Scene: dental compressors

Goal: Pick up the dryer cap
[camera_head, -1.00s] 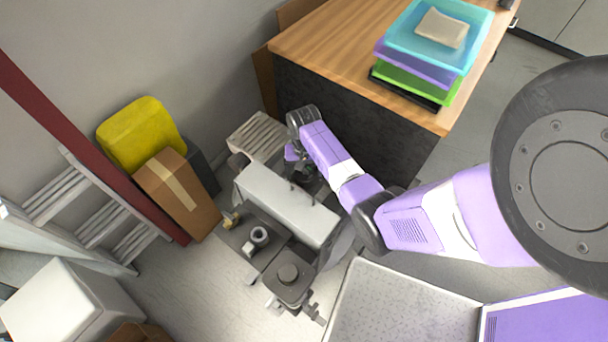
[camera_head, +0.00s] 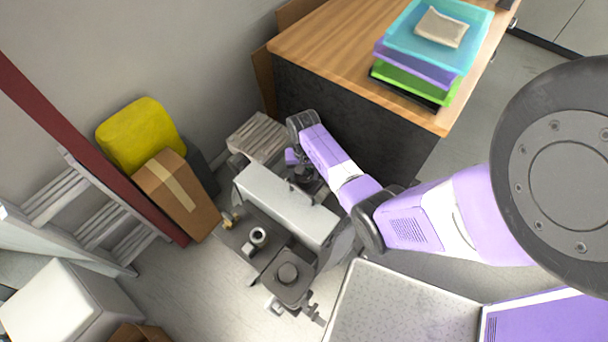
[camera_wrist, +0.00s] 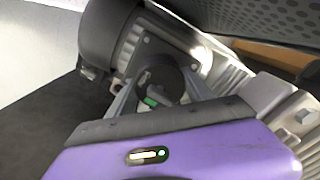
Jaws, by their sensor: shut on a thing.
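My gripper (camera_wrist: 160,95) is at the middle of the wrist view, its two fingers closed around a dark round cap (camera_wrist: 163,82), which I take to be the dryer cap. The cap is in front of a dark motor-like housing (camera_wrist: 110,40) with a ribbed metal part beside it; whether it touches them I cannot tell. The cap is not clearly visible there, as the arm and housing crowd that spot.
Dark compressor units (camera_head: 288,272) stand in front of the white housing. A wooden-topped desk (camera_head: 330,45) with stacked trays (camera_head: 425,60) is close behind the arm. A cardboard box (camera_head: 178,195), a yellow container (camera_head: 140,135) and a ladder (camera_head: 90,210) stand left.

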